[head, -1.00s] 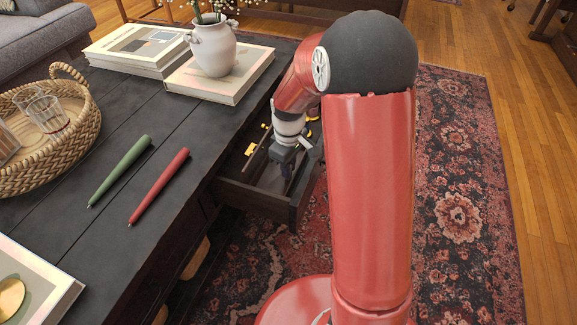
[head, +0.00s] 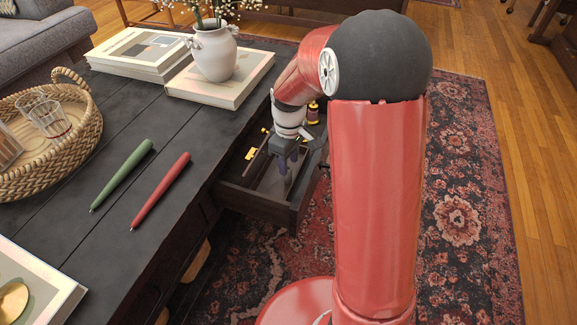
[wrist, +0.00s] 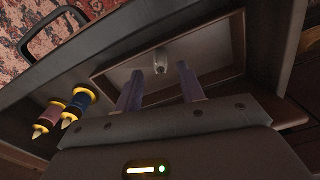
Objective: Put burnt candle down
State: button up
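My gripper (wrist: 160,82) points down into the open drawer (head: 256,203) of the dark table; in the head view (head: 289,166) it is small and partly behind its own wrist. In the wrist view its two fingers stand apart with a clear gap. A small pale stub, which looks like the burnt candle (wrist: 160,62), shows just beyond and between the fingertips, over the light floor of a framed compartment (wrist: 215,65). No finger appears to touch it. I cannot make it out in the head view.
Two thread spools (wrist: 48,117) (wrist: 77,104) lie beside the compartment. A yellow item (head: 251,153) is in the drawer.

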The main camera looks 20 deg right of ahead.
aim_at(289, 167)
notch_tip(289, 167, up, 8)
jog(key=p, duration=0.1)
jog(key=s+r+m+t, duration=0.3)
jog(key=s+r+m, duration=0.1)
jog(key=s+r, duration=0.65)
jog(key=s+m+t, duration=0.2)
jog(key=s+m, duration=0.2)
jog(key=s, duration=0.7)
jog(key=shift+s+r+m+t, duration=0.3)
jog(key=shift+s+t, duration=0.1)
